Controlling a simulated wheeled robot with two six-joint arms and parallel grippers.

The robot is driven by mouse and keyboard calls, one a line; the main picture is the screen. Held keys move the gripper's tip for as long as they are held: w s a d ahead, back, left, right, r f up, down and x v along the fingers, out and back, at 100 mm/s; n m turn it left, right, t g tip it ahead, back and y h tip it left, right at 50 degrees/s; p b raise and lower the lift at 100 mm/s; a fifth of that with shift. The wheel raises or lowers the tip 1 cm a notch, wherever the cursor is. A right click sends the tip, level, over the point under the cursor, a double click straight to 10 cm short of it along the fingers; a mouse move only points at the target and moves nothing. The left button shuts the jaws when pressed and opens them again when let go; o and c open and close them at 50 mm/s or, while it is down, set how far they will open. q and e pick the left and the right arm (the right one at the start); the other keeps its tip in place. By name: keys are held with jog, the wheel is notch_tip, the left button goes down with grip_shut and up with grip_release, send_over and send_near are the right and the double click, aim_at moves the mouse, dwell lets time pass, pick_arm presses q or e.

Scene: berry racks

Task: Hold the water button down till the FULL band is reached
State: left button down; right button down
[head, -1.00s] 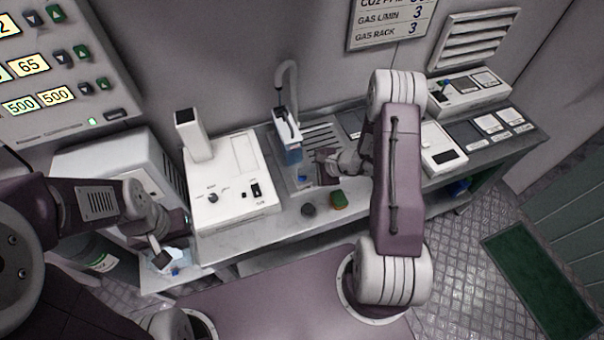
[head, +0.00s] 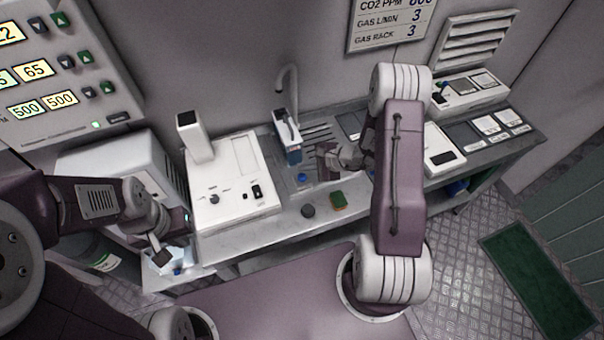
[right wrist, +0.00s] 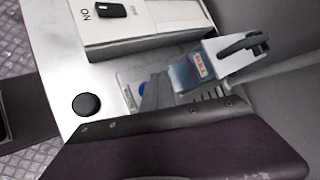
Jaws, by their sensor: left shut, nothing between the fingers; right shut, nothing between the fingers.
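The blue water button (head: 302,177) is on the bench by the sink grating, and it also shows in the right wrist view (right wrist: 144,89). A clear container (head: 293,156) with bluish contents stands under the tap. In the right wrist view the container (right wrist: 183,76) carries a red label (right wrist: 201,65), too small to read surely. I cannot tell the exact water level. My right gripper (head: 323,160) is shut and empty, just right of and above the button; in the head view it looks apart from it. My left gripper (head: 161,256) is shut and empty at the lower left.
A white switch box (head: 228,205) stands left of the tap (head: 291,80). White devices (head: 440,155) stand to the right. A control panel (head: 50,75) hangs at the upper left.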

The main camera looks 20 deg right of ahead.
aim_at(305, 177)
notch_tip(305, 177, up, 4)
jog(key=shift+f+p, duration=0.25)
jog(key=shift+p, duration=0.6)
